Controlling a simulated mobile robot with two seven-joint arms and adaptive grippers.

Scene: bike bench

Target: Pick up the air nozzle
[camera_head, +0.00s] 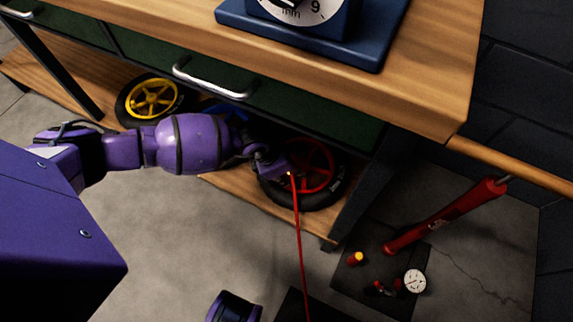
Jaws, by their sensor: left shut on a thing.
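My left arm reaches in from the left, and its purple gripper (286,166) is low beside the bench's lower shelf, in front of the red-rimmed wheel. The gripper is shut on the air nozzle (291,174), of which only a small bright bit shows at the fingertips. The rest of the nozzle is hidden or too small to make out. A thin red hose (299,240) runs from the gripper down to the bottom edge of the picture.
The wooden bench (430,90) has green drawers with a metal handle (210,82) and a blue scale on top. Yellow-rimmed (152,98) and red-rimmed (322,180) wheels lie on the lower shelf. A red pump (445,215) with a white gauge (415,281) stands at right.

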